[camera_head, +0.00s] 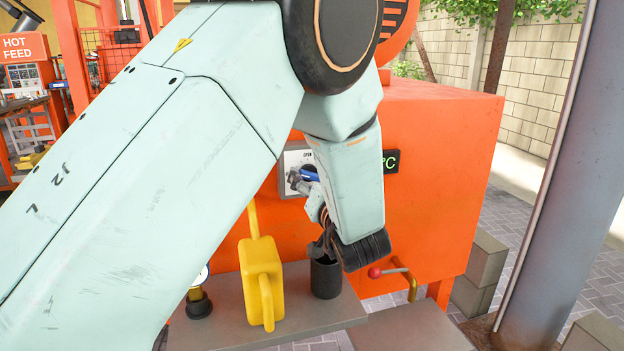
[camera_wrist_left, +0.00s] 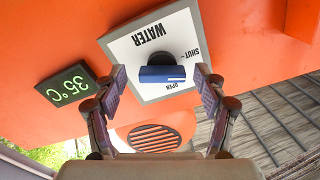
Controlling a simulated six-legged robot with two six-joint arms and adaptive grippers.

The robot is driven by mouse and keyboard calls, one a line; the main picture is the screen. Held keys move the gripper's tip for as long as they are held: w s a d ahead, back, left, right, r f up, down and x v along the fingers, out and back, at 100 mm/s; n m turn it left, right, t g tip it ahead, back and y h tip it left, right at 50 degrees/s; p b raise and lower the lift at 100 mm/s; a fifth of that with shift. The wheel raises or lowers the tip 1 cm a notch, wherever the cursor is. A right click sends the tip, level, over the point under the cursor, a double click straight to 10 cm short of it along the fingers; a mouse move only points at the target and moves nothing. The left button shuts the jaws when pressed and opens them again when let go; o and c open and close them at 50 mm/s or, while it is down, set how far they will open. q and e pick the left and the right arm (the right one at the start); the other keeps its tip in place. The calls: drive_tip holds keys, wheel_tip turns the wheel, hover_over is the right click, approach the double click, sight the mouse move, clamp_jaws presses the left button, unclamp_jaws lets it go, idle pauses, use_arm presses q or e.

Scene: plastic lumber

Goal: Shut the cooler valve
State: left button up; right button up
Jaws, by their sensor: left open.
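The cooler valve is a blue handle (camera_wrist_left: 163,74) on a black hub, mounted on a pale plate (camera_wrist_left: 125,46) marked WATER, SHUT and OPEN. The left wrist view shows it upside down. The handle lies crosswise there, beside the OPEN mark; its exact setting is hard to tell. My left gripper (camera_wrist_left: 161,78) is open, one finger on each side of the handle, with gaps between. In the head view the plate (camera_head: 293,160) and blue handle (camera_head: 309,174) are partly hidden by my left arm. My right gripper is not in view.
The plate is on an orange cabinet (camera_head: 440,150) with a 35 °C display (camera_wrist_left: 69,88). A grey post (camera_head: 565,200) stands at right.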

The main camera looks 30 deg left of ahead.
use_arm(q)
drive_tip(key=shift+s+a+r, duration=0.2)
drive_tip(key=shift+a+r, duration=0.05)
drive_tip(key=shift+r, duration=0.1)
drive_tip(key=shift+w+d+f, duration=0.1)
drive_tip(key=shift+w+f, duration=0.2)
drive_tip(key=shift+w, duration=0.15)
drive_tip(key=c, duration=0.3)
drive_tip(key=shift+s+r, duration=0.1)
drive_tip(key=shift+s, duration=0.15)
drive_tip(key=c, duration=0.5)
drive_tip(key=shift+w, duration=0.1)
drive_tip(key=c, duration=0.4)
drive_tip(key=shift+o, duration=0.2)
drive_tip(key=shift+n, duration=2.3)
drive_tip(key=shift+r, duration=0.1)
drive_tip(key=o, duration=1.2)
drive_tip(key=shift+c, duration=0.2)
